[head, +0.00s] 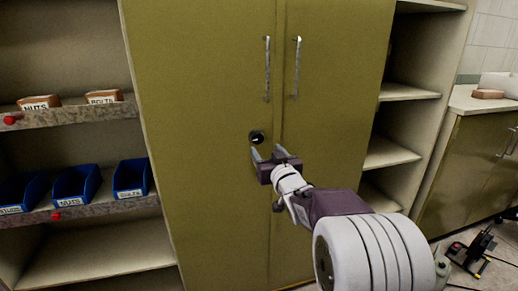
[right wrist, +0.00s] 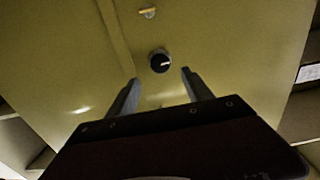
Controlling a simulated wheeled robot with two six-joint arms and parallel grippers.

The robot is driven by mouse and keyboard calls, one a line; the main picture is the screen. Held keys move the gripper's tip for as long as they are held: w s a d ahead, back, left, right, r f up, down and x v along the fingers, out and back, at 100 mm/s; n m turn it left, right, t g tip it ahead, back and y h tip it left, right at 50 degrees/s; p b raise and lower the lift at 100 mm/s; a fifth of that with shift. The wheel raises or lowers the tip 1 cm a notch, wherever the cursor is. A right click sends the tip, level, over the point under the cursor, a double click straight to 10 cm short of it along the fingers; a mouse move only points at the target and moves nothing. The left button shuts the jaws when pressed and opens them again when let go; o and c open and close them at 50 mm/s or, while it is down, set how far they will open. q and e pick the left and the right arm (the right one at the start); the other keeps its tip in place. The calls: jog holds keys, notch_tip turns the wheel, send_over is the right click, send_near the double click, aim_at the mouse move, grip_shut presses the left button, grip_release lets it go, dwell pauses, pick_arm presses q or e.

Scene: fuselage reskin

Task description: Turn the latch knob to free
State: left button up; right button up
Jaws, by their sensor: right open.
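The latch knob (head: 256,137) is a small round black knob on the left door of a tall olive-green cabinet (head: 200,90), near the seam between its two doors. In the right wrist view the knob (right wrist: 160,61) shows a pale pointer mark and lies beyond the fingertips, between their lines. My right gripper (head: 266,151) is open and empty, just below and in front of the knob; its fingers also show in the right wrist view (right wrist: 160,80). I see no contact with the knob. My left gripper is not in view.
Two vertical bar handles (head: 267,68) (head: 296,67) stand out from the doors above the knob. Open shelves with blue bins (head: 76,184) stand at the left. More shelves (head: 408,93) and a counter (head: 470,102) are at the right.

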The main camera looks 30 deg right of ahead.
aim_at(258, 140)
jog(key=x, duration=0.8)
jog(key=shift+w, duration=0.35)
grip_shut()
jog(key=shift+f, duration=0.1)
